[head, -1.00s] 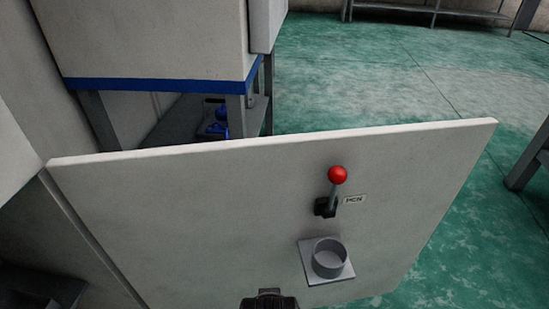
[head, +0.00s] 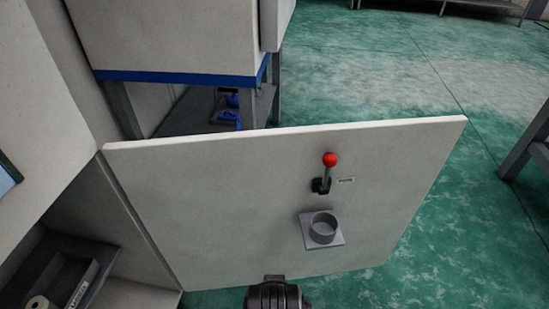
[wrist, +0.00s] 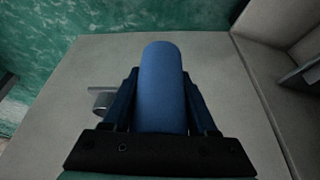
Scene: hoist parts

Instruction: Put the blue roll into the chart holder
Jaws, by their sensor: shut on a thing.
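The blue roll (wrist: 162,85) is upright in the wrist view, gripped between the two dark fingers of my gripper (wrist: 161,95). A grey round cup on a square plate, which looks like the chart holder (head: 322,229), is fixed to the pale door panel (head: 240,200) below a red-knobbed lever. Its open mouth shows in the head view and looks empty. In the wrist view, the cup (wrist: 103,101) is left of the roll, partly behind the left finger. The roll is apart from it. In the head view only a dark part of my arm shows at the bottom edge; the roll is hidden there.
The red-knobbed lever (head: 328,172) sticks out above the cup. An open cabinet compartment at lower left holds a dark bin (head: 92,277) with a pale roll. Behind the panel is a shelf with blue items (head: 228,105).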

